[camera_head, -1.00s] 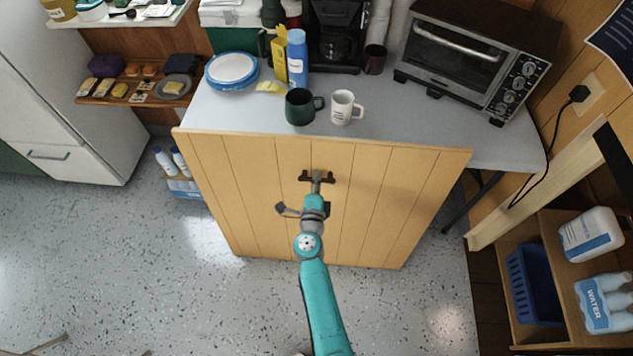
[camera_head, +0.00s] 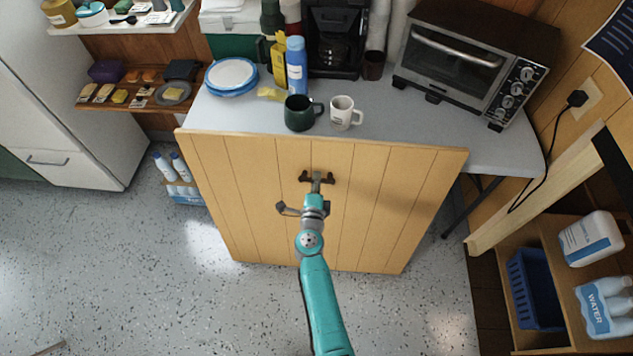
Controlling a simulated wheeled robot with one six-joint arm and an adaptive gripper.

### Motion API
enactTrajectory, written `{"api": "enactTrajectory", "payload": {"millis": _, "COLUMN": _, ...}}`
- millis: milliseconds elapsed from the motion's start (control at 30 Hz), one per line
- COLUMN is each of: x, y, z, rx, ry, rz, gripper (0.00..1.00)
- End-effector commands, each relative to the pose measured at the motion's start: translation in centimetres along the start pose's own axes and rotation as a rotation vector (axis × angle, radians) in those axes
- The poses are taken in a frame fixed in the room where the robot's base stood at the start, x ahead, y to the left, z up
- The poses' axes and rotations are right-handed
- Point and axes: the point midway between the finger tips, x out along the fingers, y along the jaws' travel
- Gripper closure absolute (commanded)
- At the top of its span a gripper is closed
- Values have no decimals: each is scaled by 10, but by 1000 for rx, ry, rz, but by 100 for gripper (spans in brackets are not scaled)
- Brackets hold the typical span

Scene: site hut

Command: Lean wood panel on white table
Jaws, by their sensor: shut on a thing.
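The wood panel (camera_head: 237,203) is a large yellow-brown board with vertical grooves. It stands in front of the white table (camera_head: 222,116), its top edge along the table's front edge and its lower edge near the floor. I cannot tell whether the panel touches the table or the floor. My gripper (camera_head: 317,178) is shut on a dark handle at the panel's upper middle. The fingertips are small and partly hidden by my teal arm. The panel hides most of the space under the table.
A dark green mug (camera_head: 300,113) and a white mug (camera_head: 343,113) stand near the table's front edge, just behind the panel. Plates (camera_head: 231,75), a blue bottle (camera_head: 296,66) and a toaster oven (camera_head: 470,60) are further back. A wooden shelf (camera_head: 528,240) stands at right. Floor is clear in front.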

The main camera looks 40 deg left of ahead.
Motion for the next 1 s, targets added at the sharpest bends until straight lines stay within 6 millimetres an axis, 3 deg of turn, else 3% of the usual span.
{"api": "enactTrajectory", "payload": {"millis": 600, "x": 22, "y": -5, "z": 0, "rx": 1, "ry": 0, "rz": 32, "gripper": 100}}
{"api": "enactTrajectory", "payload": {"millis": 967, "x": 24, "y": -6, "z": 0, "rx": 1, "ry": 0, "rz": 34, "gripper": 100}}
{"api": "enactTrajectory", "payload": {"millis": 1000, "x": 24, "y": -6, "z": 0, "rx": 1, "ry": 0, "rz": 33, "gripper": 81}}
